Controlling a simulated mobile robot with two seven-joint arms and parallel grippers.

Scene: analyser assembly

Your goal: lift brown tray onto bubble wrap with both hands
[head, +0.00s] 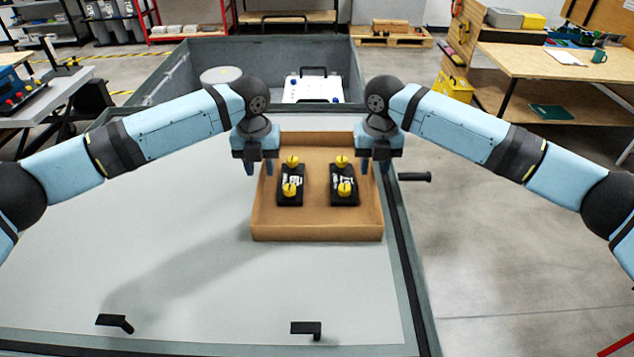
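The brown tray (317,232) is an open, shallow box resting on the pale grey surface, right of its middle. It holds two black blocks (291,183) (344,184) with yellow knobs and white markings. My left gripper (260,168) is at the tray's left wall, its two fingers spread apart, seemingly one on each side of the wall. My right gripper (374,168) is likewise at the right wall with its fingers apart. I cannot tell whether any finger touches the tray. No bubble wrap is clearly recognisable.
Behind the tray is a grey-walled bin (190,58) with a white panel (312,88) and a round pale object (221,75). Black handles (306,329) (115,322) lie near the front edge. The pale surface (120,240) left of the tray is clear.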

